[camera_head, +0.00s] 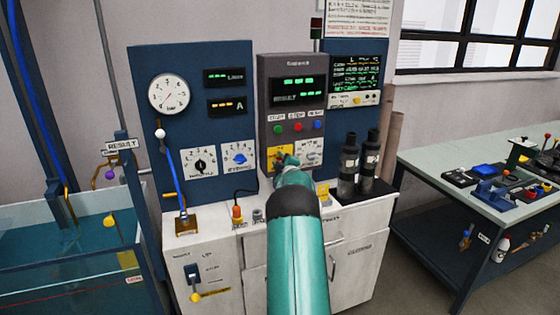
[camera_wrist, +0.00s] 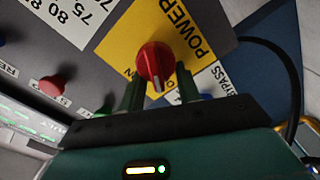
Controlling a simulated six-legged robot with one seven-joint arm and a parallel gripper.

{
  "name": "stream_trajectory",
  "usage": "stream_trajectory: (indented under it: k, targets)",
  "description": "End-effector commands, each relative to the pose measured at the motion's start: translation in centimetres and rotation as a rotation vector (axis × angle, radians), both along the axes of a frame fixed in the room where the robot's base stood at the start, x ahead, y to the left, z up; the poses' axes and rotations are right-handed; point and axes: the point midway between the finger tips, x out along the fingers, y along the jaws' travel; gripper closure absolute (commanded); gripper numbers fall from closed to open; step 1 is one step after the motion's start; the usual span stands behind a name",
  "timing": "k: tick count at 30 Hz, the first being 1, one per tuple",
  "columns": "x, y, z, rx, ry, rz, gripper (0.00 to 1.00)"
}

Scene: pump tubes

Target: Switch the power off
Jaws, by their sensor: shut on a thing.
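The red power knob (camera_wrist: 154,60) sits on a yellow plate marked POWER (camera_wrist: 165,22) in the wrist view. A pale pointer line on the knob faces the bottom of that picture, towards my gripper. My gripper (camera_wrist: 158,82) has one dark finger on each side of the knob and is shut on it. In the head view, my gripper (camera_head: 287,160) reaches the lower left of the grey control panel (camera_head: 290,70), at the yellow plate (camera_head: 273,154). The knob is mostly hidden there by my gripper. The panel's green display (camera_head: 297,88) is lit.
Green, red and blue buttons (camera_head: 298,127) sit above the plate. A blue gauge board (camera_head: 140,100) stands to the left. Two dark cylinders (camera_head: 348,170) stand on the cabinet at the right. A water tank (camera_head: 60,235) is far left and a workbench (camera_head: 430,165) far right.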

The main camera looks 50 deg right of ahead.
Motion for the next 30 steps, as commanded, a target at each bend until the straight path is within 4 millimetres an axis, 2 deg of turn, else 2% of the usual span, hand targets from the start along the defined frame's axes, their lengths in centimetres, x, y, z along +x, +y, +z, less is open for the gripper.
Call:
stream_trajectory:
  k: [15,30]
  targets:
    - [-0.11,-0.04,-0.91,-0.345,0.211,-0.005,0.9]
    - [-0.22,-0.13,-0.98,-0.435,0.263,-0.007,0.9]
